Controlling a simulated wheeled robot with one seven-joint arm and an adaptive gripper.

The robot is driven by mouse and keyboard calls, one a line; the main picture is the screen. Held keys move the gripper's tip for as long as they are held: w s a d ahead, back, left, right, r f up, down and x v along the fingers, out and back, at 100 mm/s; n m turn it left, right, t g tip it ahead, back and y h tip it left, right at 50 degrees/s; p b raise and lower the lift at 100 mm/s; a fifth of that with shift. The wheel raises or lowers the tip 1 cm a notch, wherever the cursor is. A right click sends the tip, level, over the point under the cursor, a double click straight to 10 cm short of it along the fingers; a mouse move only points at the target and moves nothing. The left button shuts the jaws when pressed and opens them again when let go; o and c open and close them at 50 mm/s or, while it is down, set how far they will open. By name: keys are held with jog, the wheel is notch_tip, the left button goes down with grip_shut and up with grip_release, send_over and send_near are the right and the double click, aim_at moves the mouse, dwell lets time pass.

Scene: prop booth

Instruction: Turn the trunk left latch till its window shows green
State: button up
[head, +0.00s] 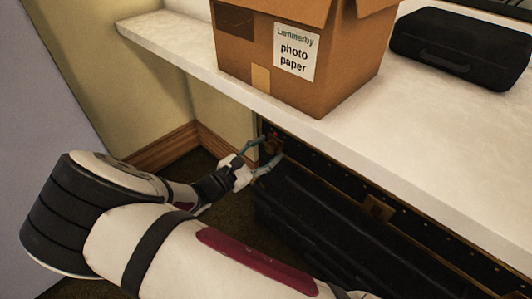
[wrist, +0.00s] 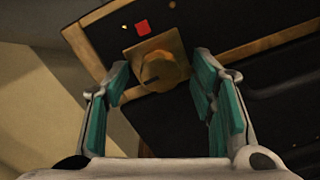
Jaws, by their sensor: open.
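The black trunk (head: 325,225) with brass edging stands under the white counter. Its left latch, a round brass knob (wrist: 160,68) on a square brass plate, shows in the wrist view between my fingertips. A dark notch marks the knob's lower left. The small latch window (wrist: 142,28) just above the plate is red. My gripper (head: 264,154) is at the trunk's left front in the head view, and it also frames the knob in the wrist view (wrist: 160,66). Its teal-padded fingers are open, one on each side, with visible gaps to the knob. In the head view my fingers partly hide this latch.
A second brass latch (head: 378,208) sits further right on the trunk. The counter (head: 420,130) overhangs the trunk, close above my gripper. On it stand a cardboard box (head: 300,70) labelled photo paper and a black case (head: 460,45). A wall with wooden skirting (head: 165,148) is at left.

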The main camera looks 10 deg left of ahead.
jog(key=shift+w+d, duration=0.1)
jog(key=shift+c, duration=0.5)
jog(key=c, duration=1)
jog(key=shift+c, duration=0.2)
